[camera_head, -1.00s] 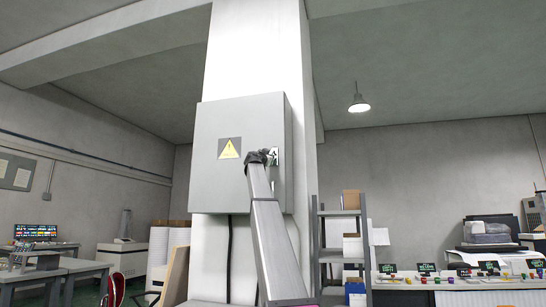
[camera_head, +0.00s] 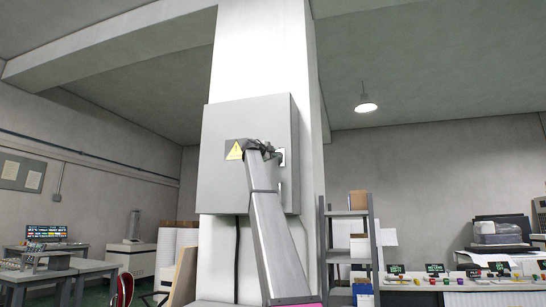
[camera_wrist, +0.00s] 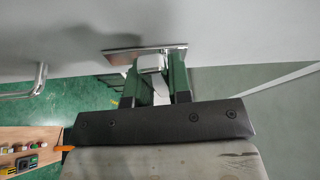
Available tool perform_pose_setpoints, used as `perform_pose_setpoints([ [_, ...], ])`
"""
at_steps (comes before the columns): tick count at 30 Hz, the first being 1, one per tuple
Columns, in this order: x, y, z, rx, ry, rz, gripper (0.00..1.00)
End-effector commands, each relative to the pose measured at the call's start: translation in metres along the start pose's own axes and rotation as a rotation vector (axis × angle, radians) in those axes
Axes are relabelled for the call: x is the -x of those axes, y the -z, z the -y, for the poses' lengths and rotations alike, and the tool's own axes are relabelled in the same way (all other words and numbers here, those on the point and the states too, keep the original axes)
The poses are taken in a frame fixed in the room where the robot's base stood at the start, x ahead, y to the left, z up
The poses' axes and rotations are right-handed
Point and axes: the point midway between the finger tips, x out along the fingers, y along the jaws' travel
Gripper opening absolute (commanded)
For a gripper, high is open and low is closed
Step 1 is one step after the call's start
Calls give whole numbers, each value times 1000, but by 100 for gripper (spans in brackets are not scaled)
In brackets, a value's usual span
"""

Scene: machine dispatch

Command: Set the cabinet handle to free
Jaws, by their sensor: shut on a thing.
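The grey cabinet (camera_head: 222,185) hangs on a white column and has a yellow warning sign (camera_head: 235,150). Its handle mount, a bright metal plate (camera_head: 282,157), shows just right of my gripper (camera_head: 269,151). In the wrist view the plate (camera_wrist: 118,55) lies on the grey cabinet face, and a pale metal handle (camera_wrist: 151,63) stands out from it. My gripper (camera_wrist: 155,76) has its two green fingers on either side of this handle, shut on it. In the head view my wrist hides most of the handle. I cannot tell the handle's exact setting.
A bent metal bar (camera_wrist: 38,80) shows left of the handle in the wrist view. A shelf rack (camera_head: 373,230) stands right of the column, and a long workbench (camera_head: 450,284) is at the far right. Tables (camera_head: 60,270) are at left. The space before the cabinet looks clear.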

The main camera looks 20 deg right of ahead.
Motion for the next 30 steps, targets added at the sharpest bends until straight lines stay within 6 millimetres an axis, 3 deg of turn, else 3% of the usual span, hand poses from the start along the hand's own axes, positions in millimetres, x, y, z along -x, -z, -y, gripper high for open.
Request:
perform_pose_setpoints([
  [9, 0, 0, 5, -127, -54, 1, 0],
  [26, 0, 1, 5, -160, -67, 1, 0],
  [27, 0, 1, 5, -160, -67, 1, 22],
  [29, 0, 1, 5, -160, -67, 1, 42],
  [30, 0, 1, 5, -159, -66, 1, 45],
])
